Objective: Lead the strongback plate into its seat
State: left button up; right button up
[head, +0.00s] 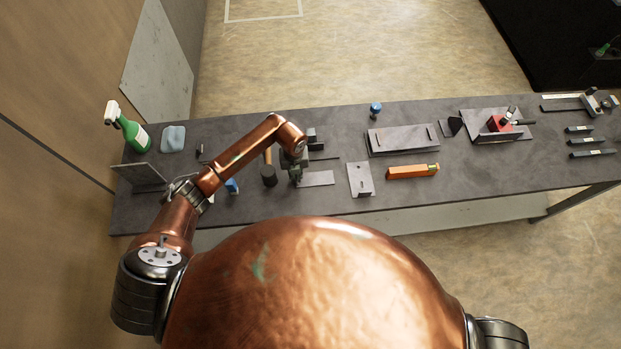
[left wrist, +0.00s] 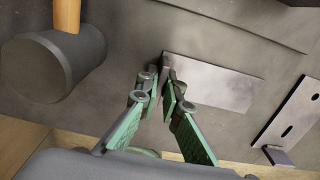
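A plain flat grey plate (head: 318,179) lies low over the near middle of the table; I take it for the strongback plate, though nothing marks it. It also shows in the left wrist view (left wrist: 215,82). My left gripper (head: 297,178) points down at its left end. In the left wrist view the green-padded fingers (left wrist: 172,88) are close together, their tips at the plate's left edge. I cannot tell whether they grip it. A bent plate with holes (head: 360,180) stands to its right, also in the left wrist view (left wrist: 291,114). No seat is clearly identifiable. My right gripper is not in view.
A mallet (head: 268,174) lies left of the gripper. An orange bar (head: 408,172) and a slotted plate (head: 402,140) lie to the right. A spray bottle (head: 127,127) and an angled plate (head: 140,174) stand far left. Clear table (head: 480,175) lies right of the orange bar.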

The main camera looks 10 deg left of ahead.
pick_arm(q)
grip_shut()
jog(key=shift+w+r, duration=0.1)
jog(key=shift+r, duration=0.05)
dwell(0.4)
jog(key=shift+r+b, duration=0.35)
jog(key=shift+r, duration=0.2)
jog(key=s+d+r+b, duration=0.1)
jog(key=s+r+b, duration=0.2)
jog(key=s+r, duration=0.8)
jog(key=s, duration=0.3)
jog(key=shift+d+r, duration=0.2)
jog(key=shift+r, duration=0.15)
